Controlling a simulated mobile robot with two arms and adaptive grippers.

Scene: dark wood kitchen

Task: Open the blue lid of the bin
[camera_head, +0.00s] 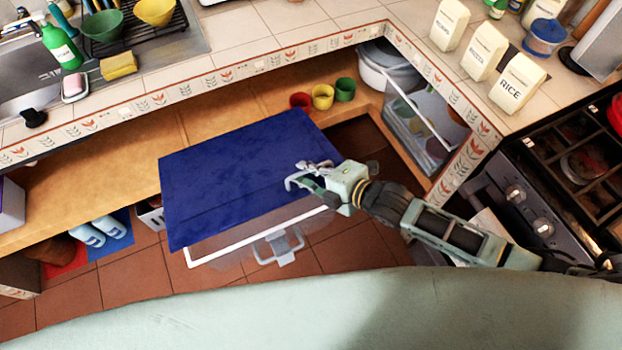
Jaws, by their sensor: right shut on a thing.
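The blue lid (225,175) is a wide flat panel over the clear bin in the middle of the view. The bin (230,245) shows below the lid's near edge, with a white rim and a grey front latch (278,246). A strip of the clear bin is visible between lid edge and white rim; how far the lid is raised I cannot tell. My right gripper (303,178) reaches in from the right and is shut on the lid near its right front part. Its fingertips partly cover the lid there. My left gripper is not in view.
A wooden shelf holds red, yellow and green cups (323,96) behind the lid. A tiled counter (255,48) runs above. The stove (545,190) stands at the right, near my right arm. Tiled floor is open in front.

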